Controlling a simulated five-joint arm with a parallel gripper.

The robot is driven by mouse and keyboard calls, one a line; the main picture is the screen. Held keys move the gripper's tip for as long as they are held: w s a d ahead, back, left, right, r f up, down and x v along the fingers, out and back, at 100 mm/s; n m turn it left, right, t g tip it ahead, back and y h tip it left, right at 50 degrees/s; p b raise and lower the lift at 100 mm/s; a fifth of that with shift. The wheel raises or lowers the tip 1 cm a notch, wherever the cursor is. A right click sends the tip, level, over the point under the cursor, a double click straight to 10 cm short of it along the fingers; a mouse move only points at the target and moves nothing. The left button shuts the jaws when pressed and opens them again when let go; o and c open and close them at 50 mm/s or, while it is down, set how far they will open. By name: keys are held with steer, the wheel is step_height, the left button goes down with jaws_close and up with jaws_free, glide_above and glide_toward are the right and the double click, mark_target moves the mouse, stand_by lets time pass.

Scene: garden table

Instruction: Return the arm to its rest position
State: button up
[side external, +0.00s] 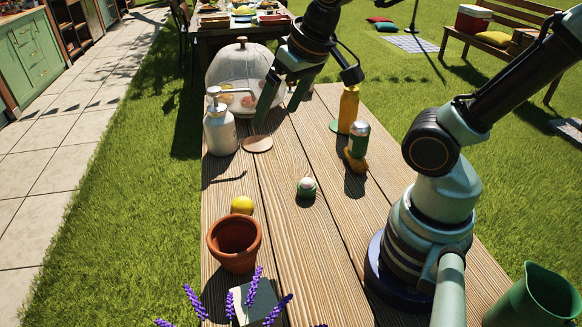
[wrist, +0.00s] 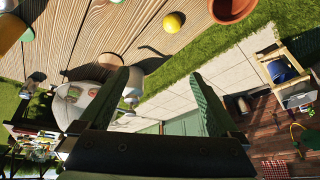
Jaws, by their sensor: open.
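My gripper (side external: 278,112) is raised above the far end of the wooden table (side external: 285,240), in front of the white mesh food dome (side external: 238,65) in the side view. In the wrist view its two dark green fingers (wrist: 163,78) stand wide apart with nothing between them. My arm is bent, and its upper part runs out of the top right of the side view. Whether the fingers touch anything near the dome is hard to tell, but they appear to hang in the air.
A white pump bottle (side external: 220,130), yellow bottle (side external: 348,108), can (side external: 358,140), small round object (side external: 306,187), yellow ball (side external: 242,205) and terracotta pot (side external: 235,243) stand on the table. A green jug (side external: 535,300) is near my base. Mid-table planks are mostly clear.

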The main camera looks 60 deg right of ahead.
steer(key=shift+s+d+r+n+t, duration=0.15)
steer(key=shift+s+n, duration=0.15)
steer(key=shift+n, duration=0.2)
steer(key=shift+s+r+n+t, duration=0.15)
steer(key=shift+s+n, duration=0.1)
steer(key=shift+n, duration=0.25)
